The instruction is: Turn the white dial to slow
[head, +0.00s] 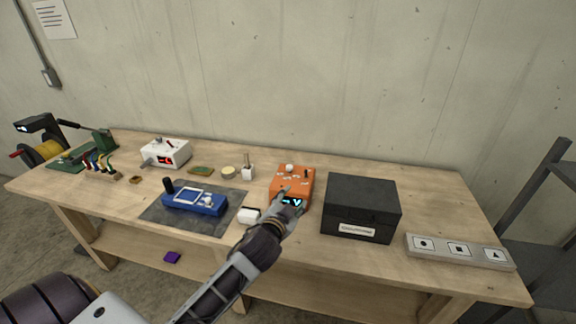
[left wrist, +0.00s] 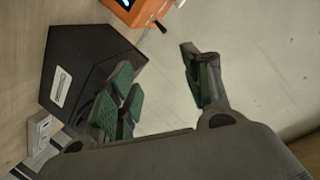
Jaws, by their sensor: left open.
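An orange box (head: 305,180) stands on the workbench and has a lit display on its front. A round white knob (head: 289,168) sits on its top towards the back, with small white markings in front of it. I cannot read the markings or the knob's setting. My right gripper is not in view.
A black box (head: 362,205) stands close to the right of the orange box; a panel with symbols (head: 458,251) is further right. A blue device (head: 195,202) lies on a dark mat (head: 160,214) to the left.

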